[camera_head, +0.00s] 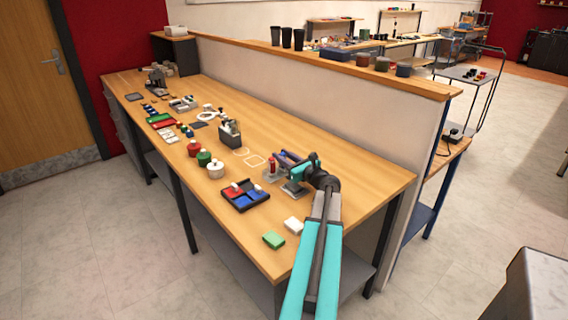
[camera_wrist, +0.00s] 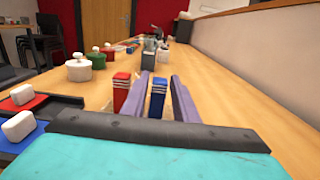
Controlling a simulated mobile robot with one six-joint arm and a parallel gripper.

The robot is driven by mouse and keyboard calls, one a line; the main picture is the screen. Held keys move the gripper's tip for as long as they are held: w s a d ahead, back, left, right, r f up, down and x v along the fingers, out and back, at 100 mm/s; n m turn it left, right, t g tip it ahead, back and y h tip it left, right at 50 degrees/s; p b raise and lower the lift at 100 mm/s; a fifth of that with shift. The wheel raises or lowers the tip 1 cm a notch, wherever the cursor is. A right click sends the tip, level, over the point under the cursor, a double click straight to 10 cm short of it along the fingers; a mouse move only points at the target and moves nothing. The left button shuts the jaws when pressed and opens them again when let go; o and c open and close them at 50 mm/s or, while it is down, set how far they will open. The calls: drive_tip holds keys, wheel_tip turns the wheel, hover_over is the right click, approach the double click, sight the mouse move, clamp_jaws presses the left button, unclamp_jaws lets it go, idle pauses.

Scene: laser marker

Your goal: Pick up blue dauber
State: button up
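In the wrist view a ribbed blue block (camera_wrist: 158,95), which looks like the blue dauber, stands upright between the two fingers of my gripper (camera_wrist: 160,102). The fingers are apart, one on each side of it, with only narrow gaps; I cannot tell whether either touches. A similar red block (camera_wrist: 121,92) stands just left of the left finger. In the head view my gripper (camera_head: 290,158) is low over the bench, beside a small red upright piece (camera_head: 272,164). The blue block is not clearly visible there.
A dark tray (camera_head: 232,206) with red and blue pads lies left of my gripper. Red (camera_head: 193,148), green (camera_head: 204,157) and white (camera_head: 216,169) jars stand farther left. A grey device (camera_head: 229,133) stands behind. A partition wall (camera_head: 330,110) runs along the bench's back.

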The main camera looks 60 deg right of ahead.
idle(0.4)
clamp_jaws()
drive_tip(key=shift+r, duration=0.15)
drive_tip(key=shift+r+b, duration=0.35)
drive_tip(key=shift+r, duration=1.1)
drive_tip(key=s+a+r+p, duration=0.2)
drive_tip(key=s+a+p, duration=0.2)
drive_tip(key=a, duration=0.7)
drive_tip(key=shift+v, duration=1.15)
drive_tip(key=shift+d+p, duration=0.1)
drive_tip(key=shift+p, duration=0.35)
